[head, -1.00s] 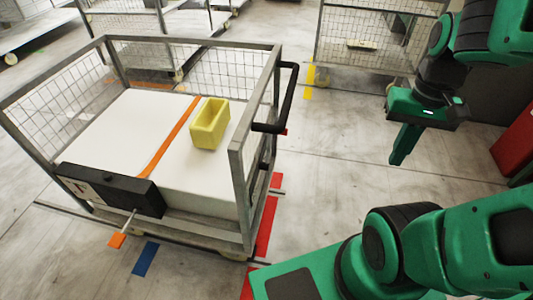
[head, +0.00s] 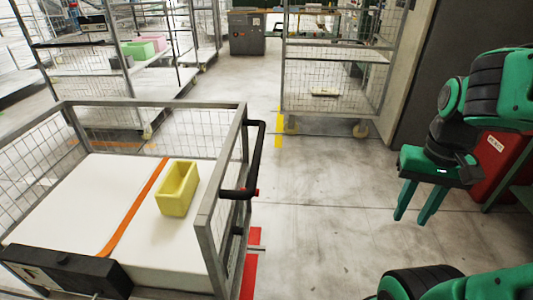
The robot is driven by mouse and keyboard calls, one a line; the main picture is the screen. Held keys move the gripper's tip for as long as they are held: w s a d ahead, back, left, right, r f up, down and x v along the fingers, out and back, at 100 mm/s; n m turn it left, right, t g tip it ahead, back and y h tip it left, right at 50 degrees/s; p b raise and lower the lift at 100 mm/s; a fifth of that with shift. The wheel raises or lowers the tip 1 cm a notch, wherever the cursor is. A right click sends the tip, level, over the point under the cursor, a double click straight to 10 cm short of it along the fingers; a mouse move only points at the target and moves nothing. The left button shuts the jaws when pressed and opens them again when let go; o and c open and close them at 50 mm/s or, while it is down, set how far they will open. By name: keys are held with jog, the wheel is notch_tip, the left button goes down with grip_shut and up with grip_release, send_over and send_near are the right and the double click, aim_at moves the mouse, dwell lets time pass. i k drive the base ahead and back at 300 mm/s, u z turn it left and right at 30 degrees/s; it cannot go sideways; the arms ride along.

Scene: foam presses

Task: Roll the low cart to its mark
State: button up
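The low cart (head: 210,225) stands at the lower left, a grey metal frame with mesh sides. It holds a white foam block (head: 75,195) with an orange strap (head: 133,208) and a yellow open box (head: 176,188) on top. Its black handle (head: 256,160) sticks out on the right side. My gripper (head: 415,215) hangs at the right, well apart from the handle, its two green fingers spread with nothing between them. Red floor tape (head: 250,275) shows beside the cart's right side. A yellow floor strip (head: 279,128) lies farther back. I cannot tell which marking is the cart's mark.
A tall mesh cart (head: 337,75) on castors stands ahead, with another rack (head: 130,75) at the back left. A red bin (head: 495,165) stands at the right, by a dark wall. The floor (head: 320,195) between the low cart and my gripper is clear.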

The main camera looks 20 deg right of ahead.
aim_at(195, 255)
jog(key=k, duration=1.9)
jog(key=u, duration=0.5)
jog(key=i, duration=1.5)
